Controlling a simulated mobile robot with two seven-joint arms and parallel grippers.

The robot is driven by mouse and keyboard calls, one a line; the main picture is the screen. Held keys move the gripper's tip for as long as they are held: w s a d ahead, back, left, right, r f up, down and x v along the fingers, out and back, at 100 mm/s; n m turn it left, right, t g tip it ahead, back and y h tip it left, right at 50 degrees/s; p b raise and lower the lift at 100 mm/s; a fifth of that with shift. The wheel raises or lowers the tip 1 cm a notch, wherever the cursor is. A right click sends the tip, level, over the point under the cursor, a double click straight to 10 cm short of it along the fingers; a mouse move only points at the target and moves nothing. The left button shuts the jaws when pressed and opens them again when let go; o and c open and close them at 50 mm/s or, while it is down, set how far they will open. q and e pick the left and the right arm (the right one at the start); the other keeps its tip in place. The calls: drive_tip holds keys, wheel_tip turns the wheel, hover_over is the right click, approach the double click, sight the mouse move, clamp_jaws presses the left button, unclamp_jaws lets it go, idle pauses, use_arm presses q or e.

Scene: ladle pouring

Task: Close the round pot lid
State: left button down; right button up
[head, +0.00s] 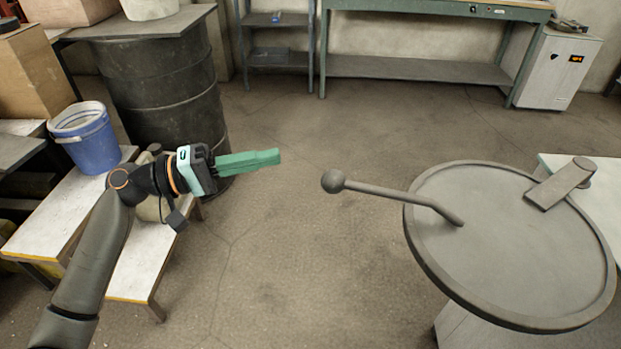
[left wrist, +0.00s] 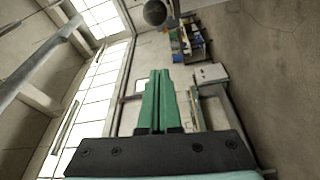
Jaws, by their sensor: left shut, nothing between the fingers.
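The round grey pot lid (head: 510,245) is at the right of the head view, a wide disc with a raised rim. A rod handle (head: 390,192) reaches left from the lid and ends in a ball knob (head: 333,181). A dark ball, which looks like the knob (left wrist: 155,12), shows at the top of the left wrist view. My left gripper (head: 275,157) has its green fingers together, empty, left of the knob and apart from it; the fingers also show in the left wrist view (left wrist: 159,75). The pot under the lid is hidden. My right gripper is out of view.
A thick grey bar (head: 560,183) sits at the lid's far rim. A pale table edge (head: 548,162) shows behind the lid. A blue bucket (head: 85,138), white benches (head: 140,265) and a dark drum (head: 165,85) stand at the left. The middle floor is clear.

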use_arm(q)
drive_tip(key=s+d+p, duration=0.1)
drive_tip(key=d, duration=0.8)
drive_tip(key=shift+d, duration=0.15)
drive_tip(key=shift+s, duration=0.15)
